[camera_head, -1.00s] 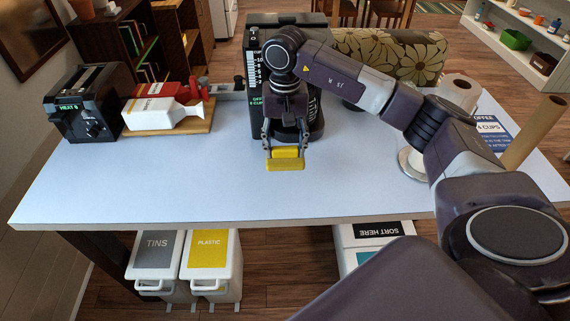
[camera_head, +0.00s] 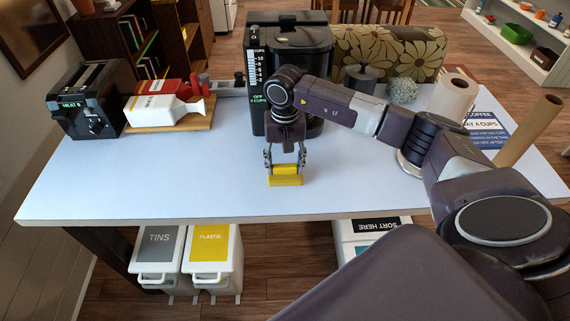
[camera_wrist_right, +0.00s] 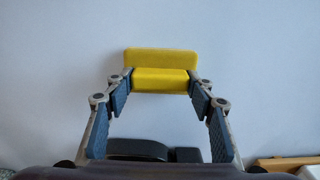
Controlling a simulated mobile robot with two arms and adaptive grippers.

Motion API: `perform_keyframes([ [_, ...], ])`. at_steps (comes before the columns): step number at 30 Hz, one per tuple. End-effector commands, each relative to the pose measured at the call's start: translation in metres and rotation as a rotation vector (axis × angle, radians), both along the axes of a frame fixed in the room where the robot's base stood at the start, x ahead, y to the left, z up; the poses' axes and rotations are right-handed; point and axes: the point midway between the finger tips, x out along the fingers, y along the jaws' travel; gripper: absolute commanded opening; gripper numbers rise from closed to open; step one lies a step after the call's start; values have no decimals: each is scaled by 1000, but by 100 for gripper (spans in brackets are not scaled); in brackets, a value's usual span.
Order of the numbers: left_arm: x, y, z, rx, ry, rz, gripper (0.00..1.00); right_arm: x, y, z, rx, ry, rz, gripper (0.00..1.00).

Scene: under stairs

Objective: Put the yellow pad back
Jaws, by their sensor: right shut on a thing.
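The yellow pad (camera_head: 285,181) is a small bright block over the front middle of the white table (camera_head: 180,185). My right gripper (camera_head: 285,167) points down and is shut on it. In the right wrist view the pad (camera_wrist_right: 161,57) shows a wide far part and a narrower part between the blue-grey fingers (camera_wrist_right: 160,85). I cannot tell whether the pad touches the table top. My left gripper is not in view.
A black coffee machine (camera_head: 300,50) stands behind my right gripper. A toaster (camera_head: 85,100) and a board (camera_head: 170,127) with a red and a white carton are at left. A paper roll (camera_head: 455,95) is at right. The table's front left is clear.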

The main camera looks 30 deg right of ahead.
Motion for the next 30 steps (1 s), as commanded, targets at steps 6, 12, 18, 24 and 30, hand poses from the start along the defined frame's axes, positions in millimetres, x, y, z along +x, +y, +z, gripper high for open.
perform_keyframes([
  [6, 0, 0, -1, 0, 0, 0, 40, 0, 0, -1, 0, 0, 0, 67],
  [12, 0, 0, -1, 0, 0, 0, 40, 0, 0, -1, 0, 0, 0, 67],
  [18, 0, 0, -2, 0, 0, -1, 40, 1, 0, 8, -1, -3, 0, 67],
  [24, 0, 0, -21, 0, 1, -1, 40, 2, -1, 47, -1, -8, 0, 67],
  [30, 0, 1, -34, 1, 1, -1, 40, 2, 0, 90, 1, -6, 0, 67],
])
